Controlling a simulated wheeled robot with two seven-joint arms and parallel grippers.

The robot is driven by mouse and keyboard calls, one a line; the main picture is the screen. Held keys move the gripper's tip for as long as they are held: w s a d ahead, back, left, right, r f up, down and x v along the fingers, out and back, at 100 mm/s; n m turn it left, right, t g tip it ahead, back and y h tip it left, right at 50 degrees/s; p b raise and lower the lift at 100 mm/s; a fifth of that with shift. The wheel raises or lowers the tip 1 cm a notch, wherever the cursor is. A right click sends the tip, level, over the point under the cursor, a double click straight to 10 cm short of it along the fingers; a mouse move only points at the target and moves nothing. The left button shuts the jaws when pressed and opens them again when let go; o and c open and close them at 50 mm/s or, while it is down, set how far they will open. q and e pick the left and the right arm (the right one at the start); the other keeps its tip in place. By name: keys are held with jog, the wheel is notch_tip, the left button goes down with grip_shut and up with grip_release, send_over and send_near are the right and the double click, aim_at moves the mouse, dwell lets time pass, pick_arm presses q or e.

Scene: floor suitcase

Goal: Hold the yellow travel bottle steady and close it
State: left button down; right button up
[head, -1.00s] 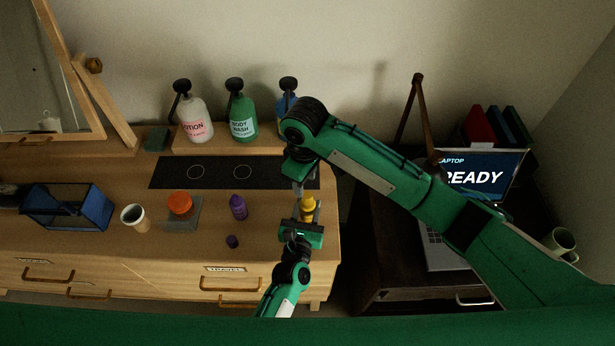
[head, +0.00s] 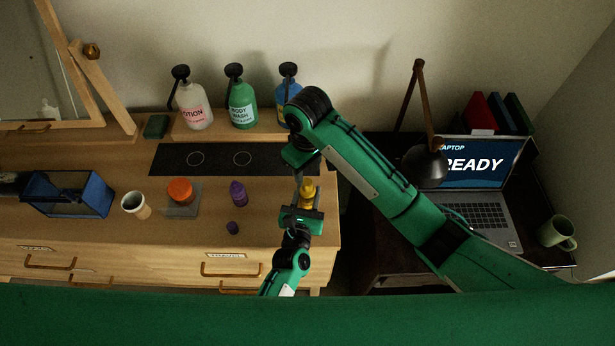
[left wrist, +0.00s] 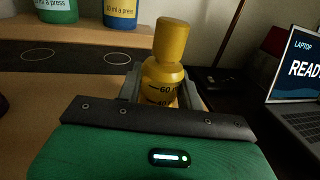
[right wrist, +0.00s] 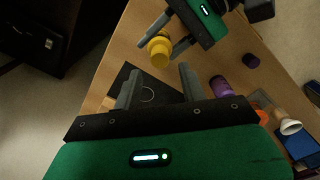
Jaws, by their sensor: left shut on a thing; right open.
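The yellow travel bottle (head: 308,190) stands upright at the right end of the dresser top. My left gripper (left wrist: 163,92) is shut around its body, just below the shoulder. The yellow cap (left wrist: 171,40) sits on the bottle's neck; I cannot tell whether it is tight. In the right wrist view the cap's top (right wrist: 160,51) shows between and beyond my right gripper's fingers. My right gripper (right wrist: 158,76) is open and empty, pointing down close above the cap, apart from it. In the head view my right gripper (head: 298,176) partly covers the bottle's left side.
A purple bottle (head: 238,194) and its loose purple cap (head: 233,228) are to the left. Beyond are an orange-lidded jar (head: 180,191), a cup (head: 135,204) and a blue bin (head: 75,193). Pump bottles (head: 242,108) stand behind. A lamp (head: 427,168) and laptop (head: 485,162) are right.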

aim_at(307, 181)
notch_tip(307, 181, down, 3)
jog(key=shift+s, duration=0.15)
jog(key=shift+a+f, duration=0.15)
jog(key=shift+a, duration=0.05)
jog(key=shift+w+f, duration=0.2)
jog(key=shift+f, duration=0.25)
jog(key=shift+s+d+f, duration=0.1)
jog(key=shift+d+f, duration=0.1)
jog(key=shift+f, duration=0.5)
grip_shut()
jog(key=shift+o, duration=0.8)
grip_release()
